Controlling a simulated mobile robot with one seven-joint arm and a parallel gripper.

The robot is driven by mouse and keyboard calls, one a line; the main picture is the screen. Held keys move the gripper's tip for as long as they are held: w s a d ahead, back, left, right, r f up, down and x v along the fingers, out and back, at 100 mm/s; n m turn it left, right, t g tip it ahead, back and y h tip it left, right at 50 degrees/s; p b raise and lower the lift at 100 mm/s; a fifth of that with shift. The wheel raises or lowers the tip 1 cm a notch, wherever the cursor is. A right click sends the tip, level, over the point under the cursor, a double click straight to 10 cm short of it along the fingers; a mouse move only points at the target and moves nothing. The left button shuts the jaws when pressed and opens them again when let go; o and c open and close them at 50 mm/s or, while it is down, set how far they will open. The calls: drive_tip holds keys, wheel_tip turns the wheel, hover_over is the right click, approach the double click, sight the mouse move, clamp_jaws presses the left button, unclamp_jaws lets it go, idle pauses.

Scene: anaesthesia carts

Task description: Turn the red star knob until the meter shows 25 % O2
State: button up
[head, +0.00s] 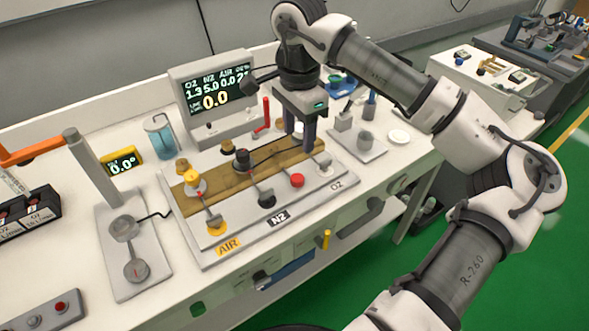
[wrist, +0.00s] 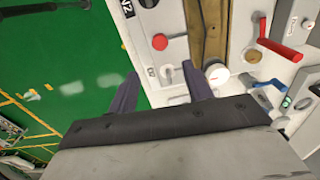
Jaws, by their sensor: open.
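A red round knob (head: 297,181) stands on the grey panel near the O2 label; its star shape is too small to tell. It also shows in the wrist view (wrist: 160,42), above the fingertips. The meter (head: 215,92) has a dark screen with headings O2, N2, AIR and O2%. It reads about 1.3, 5.0, 0.0, with a large 0.0 below; the O2% value begins with 2 and its end is unclear. My gripper (head: 300,137) is open, pointing down behind the red knob. In the wrist view my fingers (wrist: 162,73) are apart, with a small grey fitting near their gap.
A black knob (head: 267,200) by N2 and a yellow knob (head: 216,228) by AIR stand left of the red one. A red-handled lever (head: 265,117) and a white dish (head: 399,136) are nearby.

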sight(298, 177)
wheel_tip(298, 177, down, 12)
drive_tip(key=shift+p, duration=1.25)
drive_tip(key=c, duration=1)
drive_tip(key=shift+o, duration=0.2)
drive_tip(key=shift+f+m+b, duration=0.15)
drive_tip(key=shift+m+b, duration=0.15)
drive_tip(key=shift+b, duration=0.3)
drive_tip(key=m+b, duration=0.1)
drive_tip(key=b, duration=0.1)
drive_tip(key=shift+f+m+b, duration=0.1)
drive_tip(key=shift+m+b, duration=0.2)
drive_tip(key=shift+b, duration=0.05)
drive_tip(key=m+b, duration=0.3)
drive_tip(key=b, duration=0.1)
drive_tip(key=shift+m, duration=0.3)
drive_tip(key=shift+a+r, duration=0.1)
drive_tip(key=shift+r, duration=0.1)
drive_tip(key=shift+r+m, duration=0.1)
drive_tip(key=shift+m, duration=0.2)
